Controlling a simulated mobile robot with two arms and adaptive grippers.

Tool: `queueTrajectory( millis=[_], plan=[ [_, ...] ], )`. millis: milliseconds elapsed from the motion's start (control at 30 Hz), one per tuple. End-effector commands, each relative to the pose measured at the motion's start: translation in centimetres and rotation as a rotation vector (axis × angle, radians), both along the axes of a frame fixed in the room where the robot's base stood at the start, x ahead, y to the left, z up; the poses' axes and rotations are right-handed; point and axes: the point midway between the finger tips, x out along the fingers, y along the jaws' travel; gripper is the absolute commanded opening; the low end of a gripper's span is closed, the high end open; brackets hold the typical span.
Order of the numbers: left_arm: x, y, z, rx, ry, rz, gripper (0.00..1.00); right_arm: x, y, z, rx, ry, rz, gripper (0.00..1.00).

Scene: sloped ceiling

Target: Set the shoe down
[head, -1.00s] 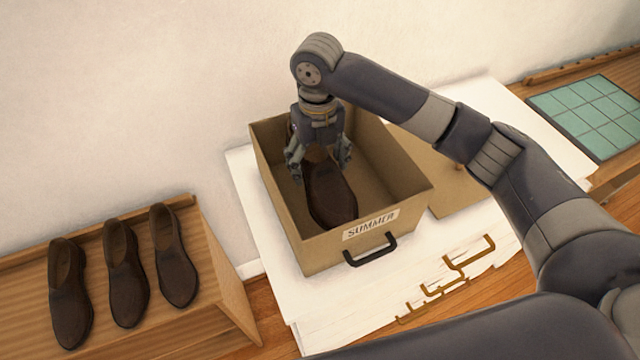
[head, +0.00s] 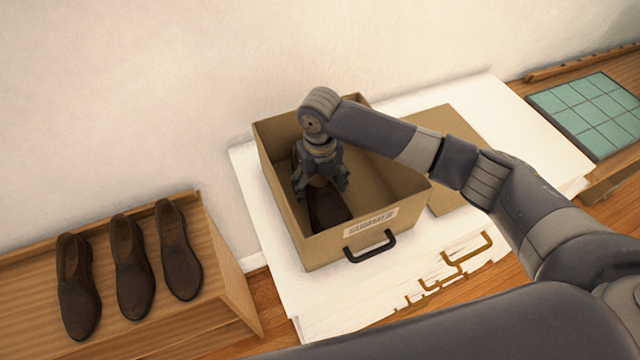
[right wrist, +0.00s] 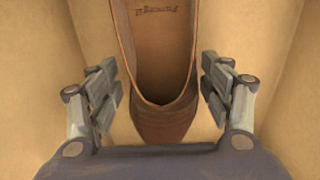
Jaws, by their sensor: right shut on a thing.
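I cannot tell whether the sole touches the box floor. My left gripper is not in view.
The box, with a label and black handle (head: 370,247), stands on a white cabinet (head: 345,300). A flat cardboard piece (head: 452,195) lies beside it. Several similar shoes (head: 133,270) stand on a wooden bench (head: 215,290) at left. A green tiled board (head: 590,115) lies at right.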

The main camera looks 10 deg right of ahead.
Motion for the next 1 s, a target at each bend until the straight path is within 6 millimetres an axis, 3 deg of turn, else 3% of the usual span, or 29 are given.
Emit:
queueTrajectory(
  millis=[33, 100, 600, 767, 1000],
  plan=[
    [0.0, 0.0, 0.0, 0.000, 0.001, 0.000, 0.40, 0.0, 0.0, -0.1, 0.000, 0.001, 0.000, 0.80],
    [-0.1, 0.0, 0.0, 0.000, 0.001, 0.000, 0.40, 0.0, 0.0, -0.1, 0.000, 0.001, 0.000, 0.93],
    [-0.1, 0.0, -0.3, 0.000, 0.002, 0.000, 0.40, 0.0, 0.0, 0.6, 0.001, -0.001, 0.001, 0.93],
    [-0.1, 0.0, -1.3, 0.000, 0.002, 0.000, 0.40, 0.1, 0.1, 3.1, 0.002, -0.005, 0.002, 0.93],
    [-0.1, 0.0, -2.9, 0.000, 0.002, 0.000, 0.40, 0.1, 0.1, 8.3, 0.001, -0.005, 0.001, 0.93]
  ],
)
